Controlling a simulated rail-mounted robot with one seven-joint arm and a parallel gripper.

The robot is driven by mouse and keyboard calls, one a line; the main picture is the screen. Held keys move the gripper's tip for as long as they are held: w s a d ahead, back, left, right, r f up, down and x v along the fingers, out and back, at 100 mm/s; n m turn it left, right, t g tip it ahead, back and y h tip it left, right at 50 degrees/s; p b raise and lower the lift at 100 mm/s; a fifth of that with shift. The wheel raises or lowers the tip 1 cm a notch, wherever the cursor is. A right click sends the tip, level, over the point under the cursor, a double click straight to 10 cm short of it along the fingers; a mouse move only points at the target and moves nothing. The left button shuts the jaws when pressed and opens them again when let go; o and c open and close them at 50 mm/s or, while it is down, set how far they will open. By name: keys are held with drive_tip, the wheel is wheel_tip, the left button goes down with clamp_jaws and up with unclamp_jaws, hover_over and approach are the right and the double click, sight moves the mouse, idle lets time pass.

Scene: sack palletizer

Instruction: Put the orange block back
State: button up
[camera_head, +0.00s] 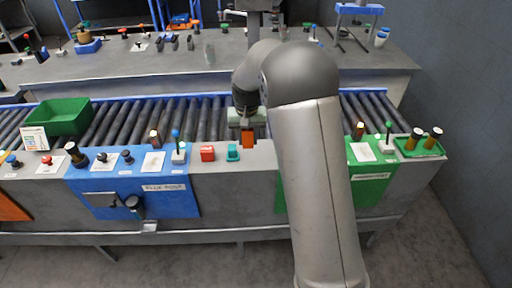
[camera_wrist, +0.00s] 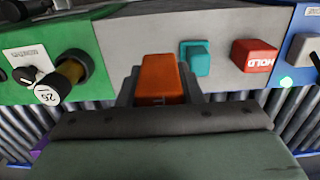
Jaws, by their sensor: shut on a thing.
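The orange block (camera_wrist: 161,78) is between the fingers of my gripper (camera_wrist: 162,88) in the wrist view, with part of a dark letter showing on its near face. In the head view the orange block (camera_head: 248,139) hangs below my gripper (camera_head: 248,128), over the front ledge of the conveyor. It is right of a teal block (camera_head: 233,152) and a red block (camera_head: 208,153) on that ledge. The wrist view shows the teal block (camera_wrist: 195,58) and the red block (camera_wrist: 254,55), marked HOLD, beside it. I cannot tell whether the orange block touches the ledge.
The roller conveyor (camera_head: 115,118) runs behind the ledge, with a green bin (camera_head: 60,117) at left. A blue panel (camera_head: 133,190) with knobs is left of the blocks; a green panel (camera_head: 372,180) is right. A green tray (camera_head: 420,147) with dark cylinders sits at far right.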

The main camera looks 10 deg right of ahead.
sight(256, 157)
drive_tip(key=d+f, duration=0.1)
drive_tip(key=w+d+f, duration=0.1)
drive_tip(key=f, duration=0.1)
drive_tip(key=shift+d, duration=0.2)
drive_tip(key=f, duration=0.2)
drive_tip(key=f+p, duration=0.1)
drive_tip(key=shift+d+f, duration=0.1)
drive_tip(key=shift+d, duration=0.15)
drive_tip(key=shift+f, duration=0.25)
drive_tip(key=shift+f, duration=0.1)
drive_tip(key=shift+f, duration=0.15)
drive_tip(key=o, duration=1)
